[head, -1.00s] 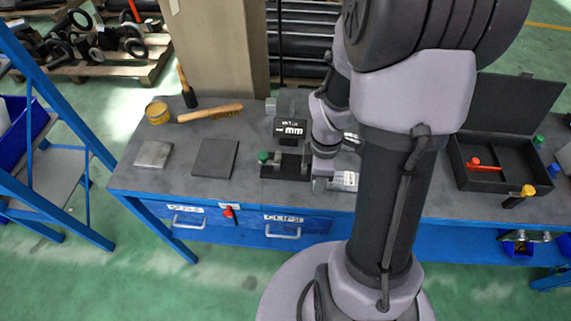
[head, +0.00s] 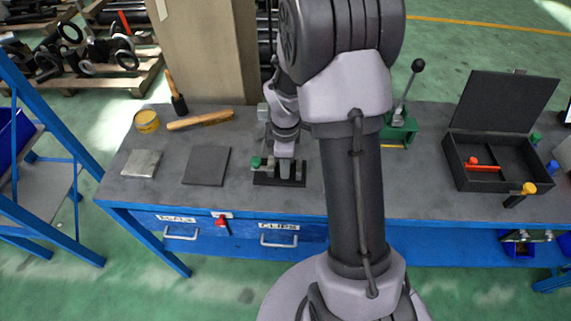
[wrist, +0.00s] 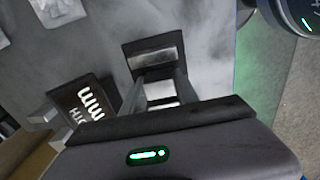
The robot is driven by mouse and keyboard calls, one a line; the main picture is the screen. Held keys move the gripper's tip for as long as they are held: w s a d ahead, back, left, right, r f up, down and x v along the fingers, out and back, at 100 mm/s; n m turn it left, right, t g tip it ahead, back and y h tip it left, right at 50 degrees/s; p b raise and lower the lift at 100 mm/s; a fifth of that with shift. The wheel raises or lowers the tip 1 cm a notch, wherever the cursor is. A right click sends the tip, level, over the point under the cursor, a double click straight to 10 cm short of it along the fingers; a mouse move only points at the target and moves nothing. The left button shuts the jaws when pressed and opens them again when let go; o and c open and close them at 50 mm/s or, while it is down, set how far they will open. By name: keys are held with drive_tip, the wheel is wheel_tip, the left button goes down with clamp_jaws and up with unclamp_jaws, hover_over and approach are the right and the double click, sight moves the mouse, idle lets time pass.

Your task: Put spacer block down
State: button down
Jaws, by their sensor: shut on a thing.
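My gripper (head: 286,172) points down at the bench, at the black base (head: 265,179) with a green knob, in the head view. In the wrist view my gripper (wrist: 161,82) is shut on a small bright metal piece, which I take for the spacer block (wrist: 159,91). A dark square with a metal strip (wrist: 155,57) lies just beyond the fingertips. I cannot tell whether the block touches anything below. In the head view the block is hidden by my gripper and arm.
A black display block (wrist: 84,104) stands close by, left of the fingers in the wrist view. An open black case (head: 500,178) stands right.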

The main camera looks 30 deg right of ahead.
drive_tip(key=shift+f, duration=0.15)
drive_tip(key=c, duration=0.9)
unclamp_jaws()
drive_tip(key=s+a+r+m+t+p, duration=0.1)
drive_tip(key=a+r+p, duration=0.1)
drive_tip(key=r, duration=0.7)
drive_tip(key=a+r+m+p, duration=0.1)
drive_tip(key=r+m+p, duration=0.1)
drive_tip(key=r, duration=0.7)
drive_tip(key=s+a+r+m+t, duration=0.1)
drive_tip(key=s+a+r+m, duration=0.2)
drive_tip(key=s+a+m, duration=0.1)
drive_tip(key=s+a+r+m+t+y, duration=0.1)
drive_tip(key=s+a+r+m+t, duration=0.1)
drive_tip(key=s+a+r+m, duration=0.2)
drive_tip(key=s+a+r+m+t+y, duration=0.1)
drive_tip(key=s+a+r+m, duration=0.3)
drive_tip(key=s, duration=0.4)
drive_tip(key=shift+s+a+m+t, duration=0.1)
drive_tip(key=shift+a+m+t, duration=0.25)
drive_tip(key=shift+a, duration=0.3)
